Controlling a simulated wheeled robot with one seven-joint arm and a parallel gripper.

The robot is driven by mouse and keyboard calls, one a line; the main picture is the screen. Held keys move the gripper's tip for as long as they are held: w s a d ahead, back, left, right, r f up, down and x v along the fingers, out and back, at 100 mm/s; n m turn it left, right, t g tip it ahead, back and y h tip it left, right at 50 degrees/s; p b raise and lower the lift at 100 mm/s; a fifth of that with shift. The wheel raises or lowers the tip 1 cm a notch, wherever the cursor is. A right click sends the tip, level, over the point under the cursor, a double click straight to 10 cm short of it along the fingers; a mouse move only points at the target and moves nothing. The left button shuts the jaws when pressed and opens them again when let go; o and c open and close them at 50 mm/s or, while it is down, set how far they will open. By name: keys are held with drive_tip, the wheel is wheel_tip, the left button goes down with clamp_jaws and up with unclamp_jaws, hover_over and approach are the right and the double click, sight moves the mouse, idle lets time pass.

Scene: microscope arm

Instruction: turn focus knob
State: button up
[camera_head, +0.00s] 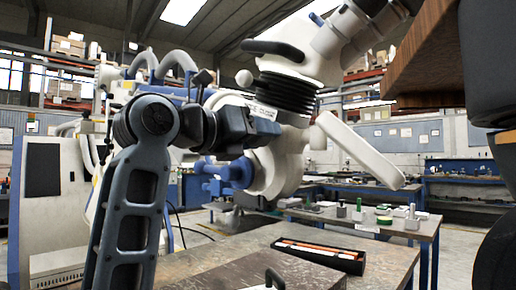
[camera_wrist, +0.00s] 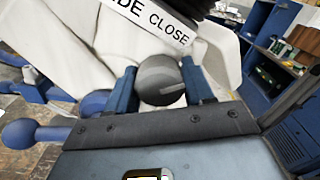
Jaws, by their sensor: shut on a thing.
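The microscope arm (camera_head: 290,50) is a white, jointed body with black bellows and a long pale lever, large in the head view. Its white housing also shows in the wrist view (camera_wrist: 75,45), with a label reading "CLOSE" (camera_wrist: 168,28). The focus knob (camera_wrist: 160,74) is a dark grey round knob with a lighter mark on its face. My gripper (camera_wrist: 161,84) has one blue finger on each side of the knob and is shut on it. In the head view my gripper (camera_head: 250,126) is against the microscope's side, and the knob cannot be made out there.
A bench (camera_head: 235,262) with a black tray (camera_head: 320,257) stands below the microscope. A wooden block (camera_head: 425,50) hangs into view at upper right. Shelves (camera_wrist: 290,60) stand farther back.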

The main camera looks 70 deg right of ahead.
drive_tip(key=shift+f+m+b, duration=0.1)
drive_tip(key=shift+m+b, duration=0.7)
drive_tip(key=shift+m, duration=0.2)
drive_tip(key=o, duration=1)
drive_tip(key=v, duration=0.8)
